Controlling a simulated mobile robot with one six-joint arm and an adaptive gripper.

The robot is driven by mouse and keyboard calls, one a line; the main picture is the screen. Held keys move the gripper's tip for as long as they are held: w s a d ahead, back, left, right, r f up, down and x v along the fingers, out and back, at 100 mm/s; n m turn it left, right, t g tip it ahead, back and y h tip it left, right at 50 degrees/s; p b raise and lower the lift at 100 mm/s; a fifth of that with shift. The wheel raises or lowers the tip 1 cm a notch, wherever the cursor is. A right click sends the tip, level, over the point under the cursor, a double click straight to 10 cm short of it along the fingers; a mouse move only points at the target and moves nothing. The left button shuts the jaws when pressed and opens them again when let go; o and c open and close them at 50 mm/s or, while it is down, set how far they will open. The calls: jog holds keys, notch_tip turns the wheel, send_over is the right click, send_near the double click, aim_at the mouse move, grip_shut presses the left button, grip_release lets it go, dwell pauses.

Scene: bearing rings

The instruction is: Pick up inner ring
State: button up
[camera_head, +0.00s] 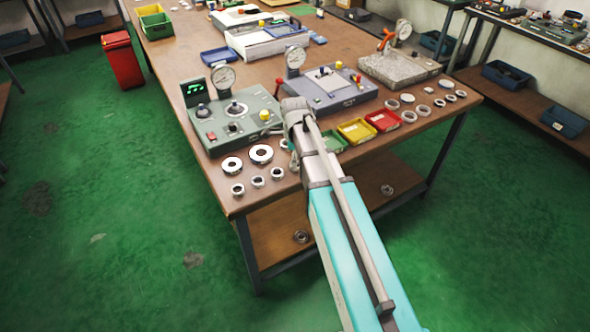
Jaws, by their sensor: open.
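Several bearing rings lie on the brown table (224,204), and I cannot tell from this view which is the inner ring. At the near left corner are two larger flat rings, one (261,146) beside another (224,167), with small thick rings (237,184) in a row in front of them. More rings (408,111) lie in rows at the right. My arm reaches over the table's front edge, and my gripper (293,158) is at its far end, mostly hidden by the wrist. What shows of it is near the left ring group, open, with no ring visible in it.
A green-grey gauge device (235,125), a blue-grey one (335,98) and a granite block with a dial stand (400,68) stand behind the rings. Green, yellow (356,131) and red (384,120) bins sit by my wrist. A lower shelf (275,250) holds small parts.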

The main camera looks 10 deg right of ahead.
jog(key=shift+f+b, duration=1)
jog(key=shift+f, duration=0.35)
jog(key=c, duration=1.3)
jog(key=shift+o, duration=0.2)
jog(key=shift+r, duration=0.15)
notch_tip(320, 180, up, 3)
jog(key=p, duration=0.3)
jog(key=s+r+p, duration=0.9)
jog(key=s+p, duration=0.1)
jog(key=s, duration=0.4)
jog(key=shift+r, duration=0.4)
